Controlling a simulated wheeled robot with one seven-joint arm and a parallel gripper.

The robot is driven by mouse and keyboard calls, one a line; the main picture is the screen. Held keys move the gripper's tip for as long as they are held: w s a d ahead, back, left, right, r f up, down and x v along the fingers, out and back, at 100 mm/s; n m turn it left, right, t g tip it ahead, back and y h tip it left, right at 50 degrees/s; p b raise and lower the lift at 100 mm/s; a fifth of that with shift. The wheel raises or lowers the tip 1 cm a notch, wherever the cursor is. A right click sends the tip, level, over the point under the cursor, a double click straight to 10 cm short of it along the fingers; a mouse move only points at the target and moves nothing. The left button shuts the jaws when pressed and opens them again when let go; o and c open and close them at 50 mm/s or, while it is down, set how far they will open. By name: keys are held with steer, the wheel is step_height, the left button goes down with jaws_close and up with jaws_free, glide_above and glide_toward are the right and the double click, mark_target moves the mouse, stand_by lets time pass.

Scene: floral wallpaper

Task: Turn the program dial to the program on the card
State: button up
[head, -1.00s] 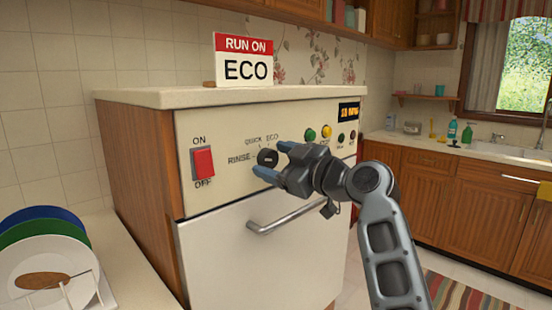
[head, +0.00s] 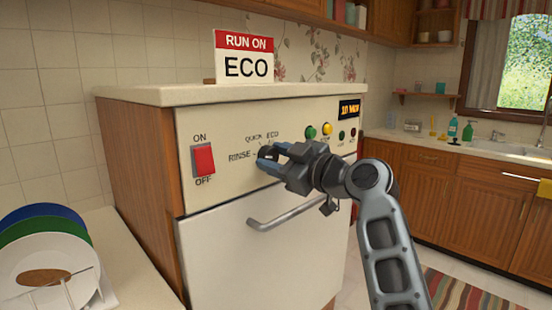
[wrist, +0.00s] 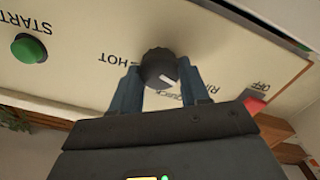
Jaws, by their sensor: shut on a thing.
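The card (head: 246,67) stands on top of the machine and reads "RUN ON ECO". The black program dial (head: 264,152) sits on the cream front panel, with RINSE, QUICK and ECO printed around it. My gripper (head: 273,158) is shut on the dial, one finger on each side. In the wrist view the dial (wrist: 158,66) lies between the two fingertips (wrist: 158,78). Its white mark points down and right, roughly toward QUICK. HOT shows on the left, and the ECO label is hidden behind my gripper there.
A red ON/OFF switch (head: 203,160) is left of the dial. A green START button (wrist: 29,48), a yellow button (head: 327,129) and a small display (head: 348,108) are to the right. A door handle (head: 290,216) juts out below. Plates (head: 45,260) stand at lower left.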

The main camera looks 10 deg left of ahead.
steer(key=m, duration=0.4)
steer(key=shift+m, duration=0.4)
steer(key=m+p, duration=0.1)
steer(key=m, duration=0.4)
steer(key=shift+r+m, duration=0.1)
steer(key=shift+m, duration=0.2)
steer(key=m+p, duration=0.2)
steer(key=m, duration=0.3)
steer(key=shift+w+d+p, duration=0.1)
steer(key=shift+p, duration=0.3)
steer(key=shift+m+p, duration=1.1)
steer(key=shift+m, duration=1)
steer(key=o, duration=1.1)
steer(key=shift+c, duration=0.2)
